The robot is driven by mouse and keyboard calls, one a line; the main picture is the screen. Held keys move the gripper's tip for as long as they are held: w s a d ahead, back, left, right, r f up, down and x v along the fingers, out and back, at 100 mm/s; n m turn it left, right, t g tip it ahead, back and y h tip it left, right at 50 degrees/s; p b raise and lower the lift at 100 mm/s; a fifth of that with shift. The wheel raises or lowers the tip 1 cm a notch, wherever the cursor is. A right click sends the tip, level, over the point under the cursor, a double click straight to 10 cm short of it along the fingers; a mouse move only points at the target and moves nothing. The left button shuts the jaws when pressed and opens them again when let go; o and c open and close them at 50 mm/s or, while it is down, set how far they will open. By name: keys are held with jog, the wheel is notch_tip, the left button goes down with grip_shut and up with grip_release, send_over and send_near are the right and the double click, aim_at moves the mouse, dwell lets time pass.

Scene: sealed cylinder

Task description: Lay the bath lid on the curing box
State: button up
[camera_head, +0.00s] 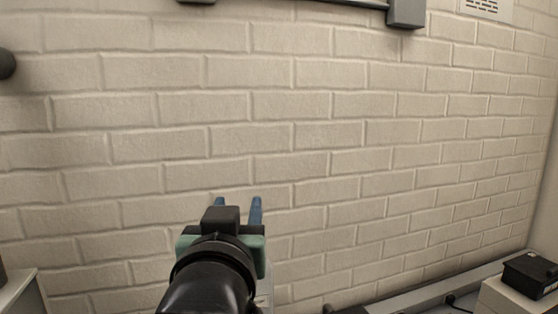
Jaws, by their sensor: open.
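My gripper (238,205) shows at the lower middle of the head view, seen from behind over my black wrist. Its two blue fingers stand apart with nothing visible between them, so it is open and looks empty. It is in front of a bare brick wall. I cannot make out the bath lid or the curing box anywhere in this view.
A pale brick wall (300,135) fills most of the view. At the lower right, a black box (530,275) sits on a pale block (510,301) beside a grey ledge (425,297). A pale cabinet edge (20,292) shows at the lower left.

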jog(key=s+d+r+t, duration=0.2)
jog(key=s+r+t, duration=0.2)
jog(key=s+r, duration=0.4)
jog(key=s+d+r+t, duration=0.3)
jog(key=s+r+t, duration=0.2)
jog(key=s+r, duration=0.3)
jog(key=shift+d+r+h, duration=0.25)
jog(key=shift+r+h, duration=0.15)
